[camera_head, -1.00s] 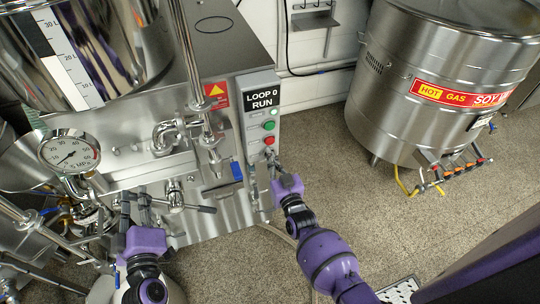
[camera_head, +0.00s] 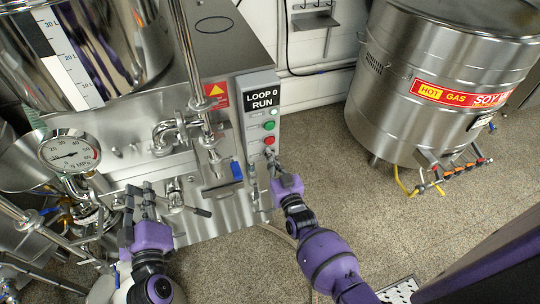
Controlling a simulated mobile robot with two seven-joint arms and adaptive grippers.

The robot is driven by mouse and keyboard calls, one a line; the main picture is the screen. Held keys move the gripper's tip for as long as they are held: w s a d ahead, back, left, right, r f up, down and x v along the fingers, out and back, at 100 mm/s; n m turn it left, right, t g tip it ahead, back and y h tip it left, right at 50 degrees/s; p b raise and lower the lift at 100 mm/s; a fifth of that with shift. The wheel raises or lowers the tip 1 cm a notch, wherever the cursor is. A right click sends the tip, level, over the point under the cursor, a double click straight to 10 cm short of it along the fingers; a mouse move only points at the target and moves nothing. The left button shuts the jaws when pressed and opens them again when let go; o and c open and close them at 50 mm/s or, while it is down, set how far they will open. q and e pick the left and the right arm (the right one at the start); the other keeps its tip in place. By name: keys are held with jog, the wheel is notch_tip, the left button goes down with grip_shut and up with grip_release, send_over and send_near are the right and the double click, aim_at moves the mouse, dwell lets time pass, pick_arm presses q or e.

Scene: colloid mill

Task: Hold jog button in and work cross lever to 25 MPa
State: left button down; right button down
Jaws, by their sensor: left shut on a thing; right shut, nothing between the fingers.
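The cross lever (camera_head: 176,196) is on the machine's front, with a dark-ended arm pointing down and right. My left gripper (camera_head: 138,196) is shut on a lever arm to the left of the hub; the fingers partly hide it. The round pressure gauge (camera_head: 70,155) is at the left; its needle points left, low on the scale, apparently near 10 MPa. My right gripper (camera_head: 270,160) is shut and empty, its fingertips against the button panel (camera_head: 262,98) just below the red button (camera_head: 269,141). The jog button is not clearly visible; the fingertips seem to cover it.
A green button (camera_head: 269,126) sits above the red one. A vertical steel pipe (camera_head: 190,70) and a blue-handled valve (camera_head: 236,171) lie between my grippers. A large steel gas kettle (camera_head: 425,80) stands right. The floor between is clear.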

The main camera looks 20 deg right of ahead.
pick_arm(q)
jog(key=shift+d+r+m, duration=0.3)
jog(key=shift+d+m, duration=0.3)
jog(key=shift+m, duration=0.1)
jog(key=shift+d+r+m, duration=0.3)
jog(key=shift+d+m, duration=0.5)
jog(key=shift+m, duration=0.1)
jog(key=shift+s+d, duration=0.1)
jog(key=shift+d, duration=0.05)
jog(key=shift+r, duration=0.15)
dwell(2.1)
